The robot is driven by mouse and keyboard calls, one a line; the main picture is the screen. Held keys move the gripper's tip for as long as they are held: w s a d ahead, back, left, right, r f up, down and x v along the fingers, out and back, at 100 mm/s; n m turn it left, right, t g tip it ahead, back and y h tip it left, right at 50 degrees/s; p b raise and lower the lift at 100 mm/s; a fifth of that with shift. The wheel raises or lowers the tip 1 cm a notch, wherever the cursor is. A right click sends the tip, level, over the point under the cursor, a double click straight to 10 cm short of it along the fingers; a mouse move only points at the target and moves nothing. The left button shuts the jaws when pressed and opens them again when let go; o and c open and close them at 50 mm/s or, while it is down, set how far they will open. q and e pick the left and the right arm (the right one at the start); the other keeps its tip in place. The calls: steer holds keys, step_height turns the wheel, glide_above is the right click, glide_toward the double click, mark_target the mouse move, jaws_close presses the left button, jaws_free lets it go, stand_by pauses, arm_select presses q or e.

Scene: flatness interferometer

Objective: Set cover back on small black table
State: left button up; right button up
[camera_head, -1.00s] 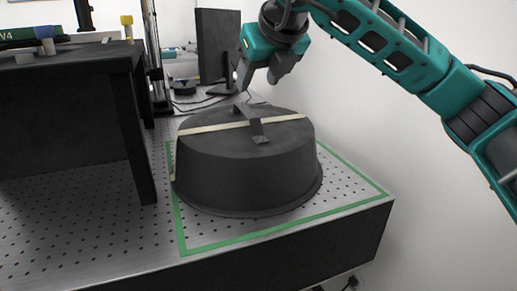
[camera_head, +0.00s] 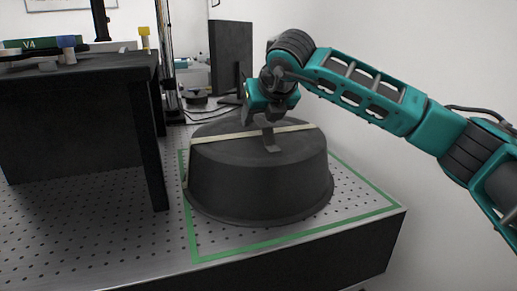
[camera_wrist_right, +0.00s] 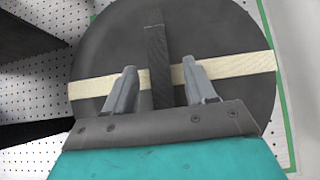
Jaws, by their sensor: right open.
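The cover (camera_head: 260,182) is a round, dark grey tub shape with a pale tape band across its top and a dark strap handle (camera_head: 269,136). It rests on the perforated table top inside a green outline. My right gripper (camera_head: 268,118) is over the cover's top at the handle. In the right wrist view the open fingers (camera_wrist_right: 159,82) stand on either side of the dark handle strap (camera_wrist_right: 157,60), above the pale band (camera_wrist_right: 230,68). Whether they touch the strap cannot be told. The small black table (camera_head: 80,125) stands at left. My left gripper is not in view.
On the small black table lie a green box marked V4 (camera_head: 28,44) and small blue- and yellow-capped items. A monitor (camera_head: 231,55) and a vertical post stand behind the cover. The perforated top (camera_head: 90,225) is bare in front at left.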

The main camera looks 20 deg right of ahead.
steer(key=shift+x, duration=1.15)
jaws_close()
stand_by(0.5)
